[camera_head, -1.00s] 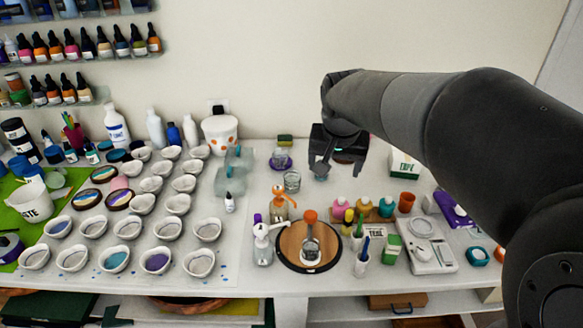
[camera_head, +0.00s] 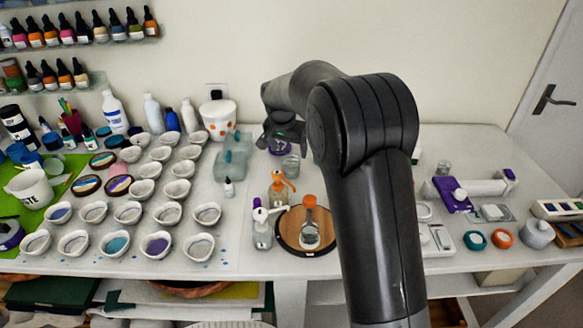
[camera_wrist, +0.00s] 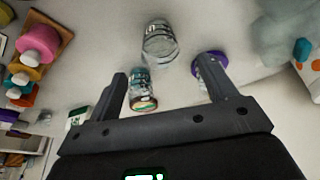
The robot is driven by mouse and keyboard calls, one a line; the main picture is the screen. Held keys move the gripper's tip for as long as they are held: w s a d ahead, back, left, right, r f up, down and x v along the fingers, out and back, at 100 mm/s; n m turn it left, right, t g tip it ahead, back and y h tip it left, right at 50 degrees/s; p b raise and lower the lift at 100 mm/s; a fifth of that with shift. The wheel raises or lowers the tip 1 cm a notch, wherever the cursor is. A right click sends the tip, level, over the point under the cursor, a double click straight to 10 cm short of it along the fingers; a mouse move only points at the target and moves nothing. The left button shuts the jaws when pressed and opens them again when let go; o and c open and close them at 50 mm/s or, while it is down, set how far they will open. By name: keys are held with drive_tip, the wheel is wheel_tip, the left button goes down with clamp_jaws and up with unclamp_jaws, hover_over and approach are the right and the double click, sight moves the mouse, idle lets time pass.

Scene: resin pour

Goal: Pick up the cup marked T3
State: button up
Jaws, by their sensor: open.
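No T3 mark is legible on any cup. In the head view, a clear cup (camera_head: 291,166) stands at the middle of the table, just below a purple round item (camera_head: 280,148). My gripper (camera_head: 283,134) is above and behind them, partly hidden by my arm. In the wrist view, my gripper (camera_wrist: 165,72) is open and its jaws hold nothing. A clear cup (camera_wrist: 160,43) shows beyond the fingertips. A clear vessel with an orange and teal end (camera_wrist: 142,92) appears between the fingers. A purple-ringed clear item (camera_wrist: 209,68) is partly behind the right finger.
An orange-topped pump bottle (camera_head: 279,188) and a round wooden board (camera_head: 290,228) with a clear cup (camera_head: 309,238) stand nearer the front. My arm hides the table right of centre.

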sight(292, 166)
drive_tip(key=x, duration=0.9)
drive_tip(key=shift+w+d, duration=0.15)
drive_tip(key=shift+w, duration=0.05)
drive_tip(key=shift+r, duration=0.1)
drive_tip(key=c, duration=1.1)
